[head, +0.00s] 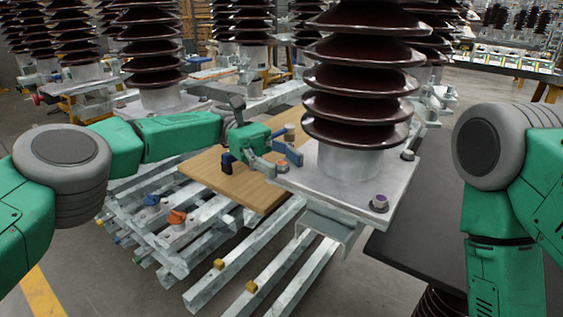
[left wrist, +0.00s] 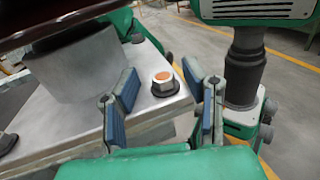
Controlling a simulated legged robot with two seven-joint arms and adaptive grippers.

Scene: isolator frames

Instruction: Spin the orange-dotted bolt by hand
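The orange-dotted bolt (left wrist: 163,83) stands upright near a corner of the insulator's metal base plate (left wrist: 60,118), with a dark washer under it. My left gripper (left wrist: 166,103) is open, with one blue-padded finger in the picture on each side of the bolt. Neither finger visibly touches it. In the head view my left gripper (head: 275,157) reaches the plate's left corner, where a bolt head (head: 282,167) shows between the fingers; its dot cannot be made out there. My right arm (head: 500,200) is at the right, its gripper out of view.
The brown ribbed insulator (head: 360,85) rises from the plate (head: 335,185), close to my left gripper. Another bolt (head: 379,203) sits at the plate's front corner. A wooden board (head: 240,188) and metal rails with coloured caps lie below left. A dark tabletop (head: 420,245) is at right.

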